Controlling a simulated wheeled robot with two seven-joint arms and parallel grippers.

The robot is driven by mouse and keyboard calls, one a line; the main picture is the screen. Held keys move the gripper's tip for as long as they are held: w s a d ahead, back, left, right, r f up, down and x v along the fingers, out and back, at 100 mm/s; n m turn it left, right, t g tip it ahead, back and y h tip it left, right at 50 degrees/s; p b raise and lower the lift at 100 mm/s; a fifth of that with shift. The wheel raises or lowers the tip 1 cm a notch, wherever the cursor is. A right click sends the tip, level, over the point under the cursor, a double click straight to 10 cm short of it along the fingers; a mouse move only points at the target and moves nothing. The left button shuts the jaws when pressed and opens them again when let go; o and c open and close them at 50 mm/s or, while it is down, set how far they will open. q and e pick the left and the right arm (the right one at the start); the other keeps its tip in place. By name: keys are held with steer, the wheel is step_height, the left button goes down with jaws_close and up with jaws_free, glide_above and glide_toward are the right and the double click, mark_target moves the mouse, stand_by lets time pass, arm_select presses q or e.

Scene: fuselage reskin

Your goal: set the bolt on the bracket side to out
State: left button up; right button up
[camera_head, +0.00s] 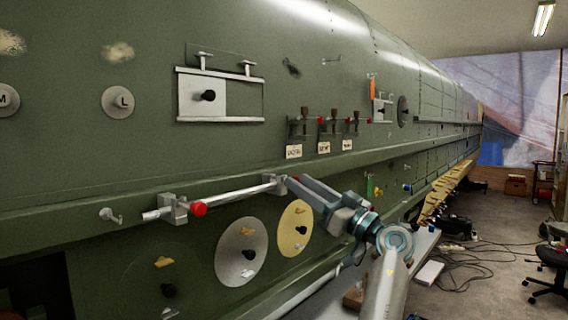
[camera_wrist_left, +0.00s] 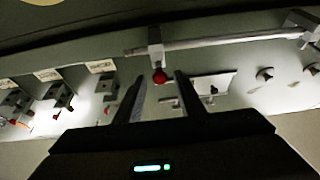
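A long silver bolt rod (camera_head: 232,194) lies along the green fuselage side, running through a left bracket (camera_head: 172,210) and a right bracket (camera_head: 275,184). A red knob (camera_head: 199,208) sits beside the left bracket. Another red knob (camera_head: 296,178) shows by the right bracket, at the tips of my left gripper (camera_head: 290,183). In the left wrist view the rod (camera_wrist_left: 225,41) crosses the top, with a bracket (camera_wrist_left: 155,36) and red knob (camera_wrist_left: 160,76) between my open left fingertips (camera_wrist_left: 160,78). Contact cannot be told. My right gripper is not in view.
Above the rod are a framed panel (camera_head: 202,97) and several small red-tipped latches with label cards (camera_head: 293,151). Round discs with dark knobs (camera_head: 242,252) sit below it. Cables (camera_head: 460,265) and a chair (camera_head: 552,258) are on the floor at right.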

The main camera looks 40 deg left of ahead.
arm_select(q)
steer(key=p+x, duration=0.2)
steer(key=x, duration=0.3)
steer(key=shift+a+r, duration=0.2)
steer(key=shift+a+r+p, duration=0.1)
steer(key=shift+a+p, duration=0.3)
steer(key=shift+a, duration=0.1)
steer(key=shift+w, duration=0.1)
jaws_close()
